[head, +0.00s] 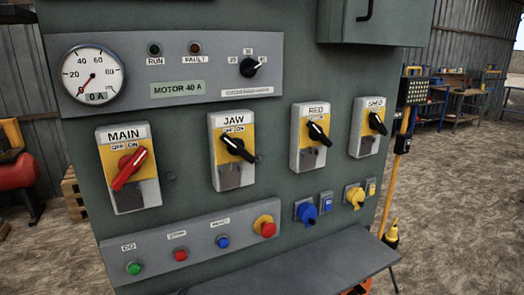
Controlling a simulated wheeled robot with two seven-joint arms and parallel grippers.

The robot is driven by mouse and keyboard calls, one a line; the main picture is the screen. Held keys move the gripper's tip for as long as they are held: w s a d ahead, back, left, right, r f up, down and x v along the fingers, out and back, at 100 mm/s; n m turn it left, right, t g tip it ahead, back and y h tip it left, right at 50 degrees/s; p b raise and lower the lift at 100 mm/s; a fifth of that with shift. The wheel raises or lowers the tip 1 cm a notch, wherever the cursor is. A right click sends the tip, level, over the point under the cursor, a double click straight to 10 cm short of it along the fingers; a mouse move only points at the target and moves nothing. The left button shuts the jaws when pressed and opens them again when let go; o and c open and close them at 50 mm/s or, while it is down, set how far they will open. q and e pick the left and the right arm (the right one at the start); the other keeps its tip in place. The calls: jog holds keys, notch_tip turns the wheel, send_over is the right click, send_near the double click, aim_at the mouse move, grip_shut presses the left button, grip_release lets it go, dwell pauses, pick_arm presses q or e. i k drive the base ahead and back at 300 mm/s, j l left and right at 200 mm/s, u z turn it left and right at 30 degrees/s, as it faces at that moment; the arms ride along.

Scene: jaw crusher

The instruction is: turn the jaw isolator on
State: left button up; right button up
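The jaw isolator (232,152) is a grey box labelled JAW on the green panel, with a yellow plate marked OFF on the left and ON on the right. Its black handle (238,149) slants from upper left, by the OFF side, to lower right. The main isolator (128,168) stands to its left; its red handle (130,168) slants from lower left to upper right, towards ON. Neither of my grippers shows in the head view.
Isolators labelled RED (310,138) and SHED (368,127) have black handles slanting like the jaw one. A button strip (200,250) and a grey shelf (300,270) project below. A gauge (92,78) sits at upper left. A grey box (372,22) overhangs at upper right.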

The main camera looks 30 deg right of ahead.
aim_at(235, 146)
jog(key=z, duration=0.9)
